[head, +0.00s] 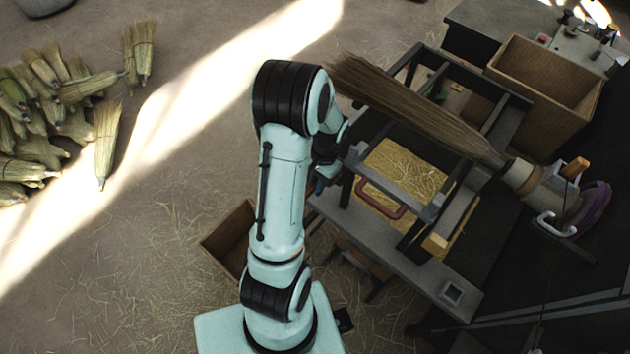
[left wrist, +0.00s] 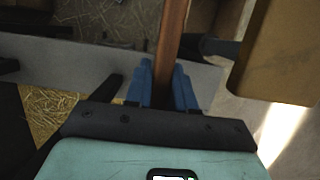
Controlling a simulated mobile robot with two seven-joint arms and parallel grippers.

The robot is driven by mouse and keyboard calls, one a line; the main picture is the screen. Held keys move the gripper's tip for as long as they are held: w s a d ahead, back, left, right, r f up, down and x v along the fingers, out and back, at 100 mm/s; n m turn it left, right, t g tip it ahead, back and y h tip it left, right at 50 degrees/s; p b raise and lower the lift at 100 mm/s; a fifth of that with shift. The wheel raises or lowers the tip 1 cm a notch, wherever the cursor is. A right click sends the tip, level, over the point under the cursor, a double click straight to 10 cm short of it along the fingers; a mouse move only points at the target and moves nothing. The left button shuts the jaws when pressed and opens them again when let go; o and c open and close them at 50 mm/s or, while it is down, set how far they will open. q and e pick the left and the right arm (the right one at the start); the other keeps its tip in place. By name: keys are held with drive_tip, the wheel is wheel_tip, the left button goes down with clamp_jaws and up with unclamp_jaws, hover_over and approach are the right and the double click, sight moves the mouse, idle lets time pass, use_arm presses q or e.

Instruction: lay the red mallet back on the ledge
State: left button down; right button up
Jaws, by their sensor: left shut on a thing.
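My left gripper (head: 320,186) is mostly hidden behind my own arm in the head view, with a bit of its blue fingers showing at the bench's left end. In the left wrist view its blue fingers (left wrist: 163,88) are shut around a reddish-brown handle (left wrist: 172,42), which I take for the red mallet's. The handle runs up out of that picture; the mallet's head cannot be made out. A grey ledge (head: 415,268) runs along the front of the bench frame; a grey surface, likely this ledge, lies below the handle in the left wrist view (left wrist: 70,75). My right gripper is not in view.
A large broom (head: 420,112) lies across the dark frame, its handle end at a grey holder (head: 545,190). A wicker box (head: 565,75) stands at the back right. A wooden crate (head: 215,240) is on the floor. Several small brooms (head: 107,135) lie at left.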

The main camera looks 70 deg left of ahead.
use_arm(q)
drive_tip(key=shift+f+b, duration=2.7)
drive_tip(key=shift+f, duration=1.3)
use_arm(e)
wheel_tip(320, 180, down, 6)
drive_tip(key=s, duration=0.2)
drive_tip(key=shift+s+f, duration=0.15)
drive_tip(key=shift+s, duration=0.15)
use_arm(q)
drive_tip(key=c, duration=0.9)
unclamp_jaws()
drive_tip(key=p+v, duration=0.1)
drive_tip(key=v, duration=1.2)
drive_tip(key=shift+a+r+p, duration=0.1)
drive_tip(key=shift+r+p, duration=0.15)
drive_tip(key=shift+p, duration=0.15)
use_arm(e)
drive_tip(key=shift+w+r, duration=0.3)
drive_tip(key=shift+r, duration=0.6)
